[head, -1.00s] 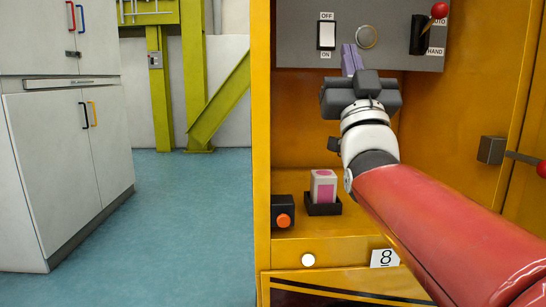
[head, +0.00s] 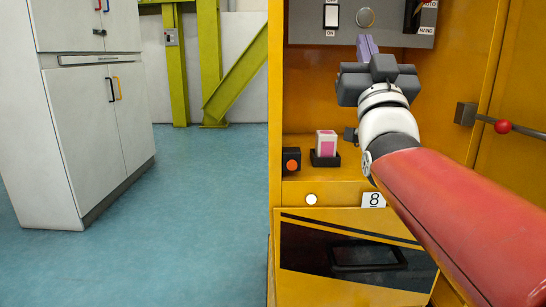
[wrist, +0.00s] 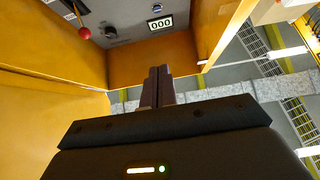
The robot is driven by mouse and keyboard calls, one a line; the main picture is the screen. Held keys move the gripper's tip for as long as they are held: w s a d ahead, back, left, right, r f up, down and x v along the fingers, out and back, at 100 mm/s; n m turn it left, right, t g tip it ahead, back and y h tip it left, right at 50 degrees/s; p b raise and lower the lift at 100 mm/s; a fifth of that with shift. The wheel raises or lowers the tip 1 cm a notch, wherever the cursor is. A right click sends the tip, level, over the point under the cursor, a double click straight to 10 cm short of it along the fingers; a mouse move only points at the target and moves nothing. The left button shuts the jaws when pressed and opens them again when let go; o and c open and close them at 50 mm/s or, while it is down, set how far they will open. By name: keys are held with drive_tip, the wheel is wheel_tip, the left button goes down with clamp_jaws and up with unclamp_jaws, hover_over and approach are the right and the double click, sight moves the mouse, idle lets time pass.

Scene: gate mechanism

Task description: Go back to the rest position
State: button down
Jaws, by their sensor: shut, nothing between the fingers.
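My gripper (head: 367,46) is at the end of my red and white arm, in front of the yellow cabinet and just below the grey panel at its top. The fingers are together with nothing between them. In the wrist view the shut gripper (wrist: 158,84) points towards the yellow inner wall, with the grey panel (wrist: 125,22) and its "000" display (wrist: 161,23) beyond. The fingers appear clear of the panel, though the exact gap cannot be told.
The yellow cabinet holds a pink and white block (head: 326,144) in a black tray, an orange button (head: 292,166) and a white on/off switch (head: 331,17). A red-knobbed lever (head: 503,127) sticks out at right. A white cupboard (head: 100,130) stands left. Blue floor between is clear.

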drive_tip(key=s+f+g, duration=0.3)
drive_tip(key=f+g, duration=0.3)
drive_tip(key=f, duration=0.7)
drive_tip(key=s+f+g, duration=0.2)
drive_tip(key=f+g, duration=0.4)
drive_tip(key=f, duration=0.7)
drive_tip(key=s+f+g, duration=0.9)
drive_tip(key=s+f, duration=0.8)
drive_tip(key=f, duration=0.1)
wheel_tip(320, 180, up, 13)
drive_tip(key=p, duration=1.2)
drive_tip(key=shift+w+d, duration=0.15)
drive_tip(key=shift+w, duration=0.3)
drive_tip(key=shift+f, duration=0.1)
